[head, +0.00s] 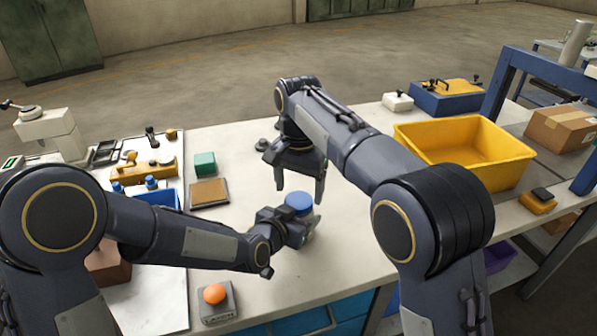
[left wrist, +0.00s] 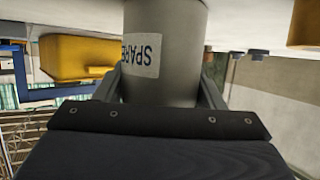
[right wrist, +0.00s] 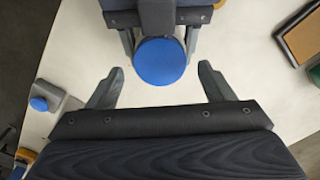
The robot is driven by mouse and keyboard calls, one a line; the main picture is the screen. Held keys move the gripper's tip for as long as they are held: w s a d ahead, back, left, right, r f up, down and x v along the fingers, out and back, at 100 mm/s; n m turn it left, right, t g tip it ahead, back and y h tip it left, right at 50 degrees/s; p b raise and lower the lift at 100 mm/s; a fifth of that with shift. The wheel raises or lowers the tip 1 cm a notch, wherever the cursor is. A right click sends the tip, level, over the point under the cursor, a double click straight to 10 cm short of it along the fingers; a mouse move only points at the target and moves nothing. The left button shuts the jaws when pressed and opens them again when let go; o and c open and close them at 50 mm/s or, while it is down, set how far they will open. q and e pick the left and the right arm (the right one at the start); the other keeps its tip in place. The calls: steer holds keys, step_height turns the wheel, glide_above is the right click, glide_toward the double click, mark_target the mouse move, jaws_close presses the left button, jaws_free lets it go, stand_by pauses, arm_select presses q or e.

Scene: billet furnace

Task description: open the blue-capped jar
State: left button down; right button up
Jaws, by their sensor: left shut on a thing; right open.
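The jar stands upright on the bench; its round blue cap (head: 299,203) shows in the head view and, from above, in the right wrist view (right wrist: 160,62). My left gripper (head: 300,233) is shut around the jar's grey body (left wrist: 165,50), which carries a white label reading SPARE in the left wrist view. My right gripper (head: 299,194) is open and points down above the jar. In the right wrist view its fingertips (right wrist: 160,74) lie apart on either side of the cap, with clear gaps and no contact. The jar's lower part is mostly hidden.
A yellow bin (head: 470,145) stands at the right. A grey block with an orange knob (head: 214,294) is near the front edge. The bench around the jar is mostly clear.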

mark_target(308, 216)
steer(key=shift+f, duration=1.3)
steer(key=c, duration=1)
steer(key=n, duration=0.6)
steer(key=shift+n, duration=0.4)
steer(key=o, duration=1.1)
steer(key=shift+r, duration=0.1)
